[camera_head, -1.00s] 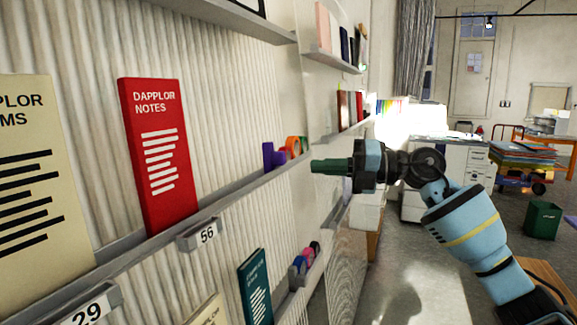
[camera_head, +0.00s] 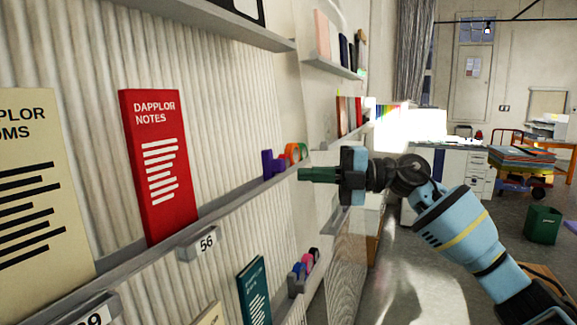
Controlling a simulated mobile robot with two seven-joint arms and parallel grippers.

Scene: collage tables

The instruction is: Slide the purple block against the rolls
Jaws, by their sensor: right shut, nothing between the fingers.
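The purple block (camera_head: 268,164) stands on the narrow grey wall shelf, right of the red book. The rolls, orange (camera_head: 292,152) and green (camera_head: 303,150), stand just beyond it on the same shelf; a small purple piece shows between block and rolls, and I cannot tell whether they touch. My right gripper (camera_head: 301,174) has dark green fingers, is shut and empty, and points left toward the shelf. Its tip appears just right of and slightly below the block, apart from it in the picture. My left gripper is not in view.
The red book (camera_head: 158,165) and a cream book (camera_head: 30,190) lean on the same shelf (camera_head: 225,212). A lower shelf holds a teal book (camera_head: 255,290) and small coloured items (camera_head: 303,264). An upper shelf (camera_head: 335,69) holds more books.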

